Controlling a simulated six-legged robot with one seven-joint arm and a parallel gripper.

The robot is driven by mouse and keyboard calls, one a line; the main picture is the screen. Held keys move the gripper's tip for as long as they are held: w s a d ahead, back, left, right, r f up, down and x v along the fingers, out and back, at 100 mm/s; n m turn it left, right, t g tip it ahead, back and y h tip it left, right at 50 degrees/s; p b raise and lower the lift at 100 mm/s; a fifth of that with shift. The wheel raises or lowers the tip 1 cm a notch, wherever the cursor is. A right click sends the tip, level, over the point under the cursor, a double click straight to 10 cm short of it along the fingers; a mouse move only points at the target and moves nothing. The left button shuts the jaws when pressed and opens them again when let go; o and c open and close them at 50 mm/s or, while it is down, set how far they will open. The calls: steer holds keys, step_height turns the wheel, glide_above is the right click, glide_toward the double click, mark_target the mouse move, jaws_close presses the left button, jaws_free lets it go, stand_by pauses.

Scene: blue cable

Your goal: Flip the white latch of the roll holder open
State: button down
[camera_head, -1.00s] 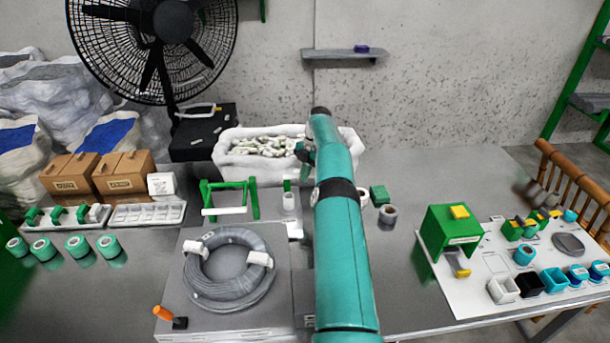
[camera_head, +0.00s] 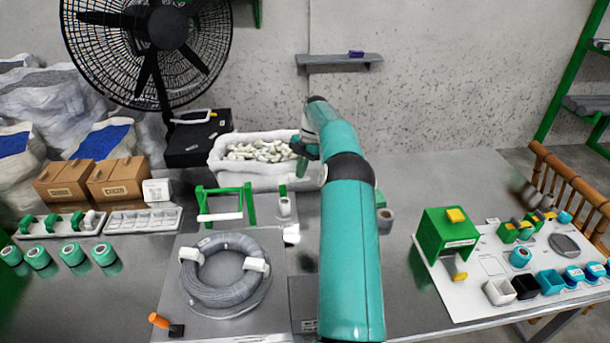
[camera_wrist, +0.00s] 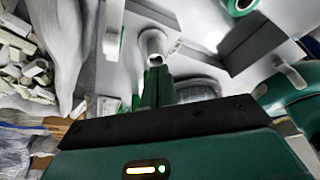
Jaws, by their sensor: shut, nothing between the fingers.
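The roll holder (camera_head: 250,203) looks to be the green frame behind the cable coil in the head view. A white bar (camera_head: 220,216) spans its front. A small white cylinder (camera_head: 284,207) stands just right of the frame, with a green upright piece at it. I cannot tell for sure which white part is the latch. My gripper (camera_head: 301,169) is shut and empty, up and to the right of the cylinder in the head view. In the wrist view, my green fingertips (camera_wrist: 157,76) are just short of a white cylinder (camera_wrist: 154,43); contact is unclear.
A grey cable coil (camera_head: 225,285) with white clips lies on a plate in front of the frame. A white bin (camera_head: 225,177) of small parts stands behind. A green block stand (camera_head: 449,232) is on a board at right.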

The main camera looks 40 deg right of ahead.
steer(key=s+a+r, duration=0.6)
steer(key=s, duration=0.2)
steer(key=shift+s+a+r, duration=0.25)
steer(key=shift+s+a, duration=0.15)
stand_by(0.4)
steer(key=s+a+r+m+h, duration=0.1)
steer(key=a+r+m, duration=0.1)
steer(key=a+r, duration=0.35)
steer(key=s+a+r+m+t+h, duration=0.1)
steer(key=a+r+m+h, duration=0.15)
steer(key=a, duration=0.65)
steer(key=s+a+r+m+h, duration=0.1)
steer(key=a+r+m, duration=0.25)
steer(key=a, duration=0.45)
steer(key=s+a+m+t, duration=0.4)
steer(key=s+a+m, duration=0.6)
steer(key=s+a, duration=0.5)
steer(key=shift+s+r+t+y, duration=0.3)
steer(key=shift+s+y, duration=0.05)
steer(key=shift+s, duration=0.4)
steer(key=shift+s, duration=0.1)
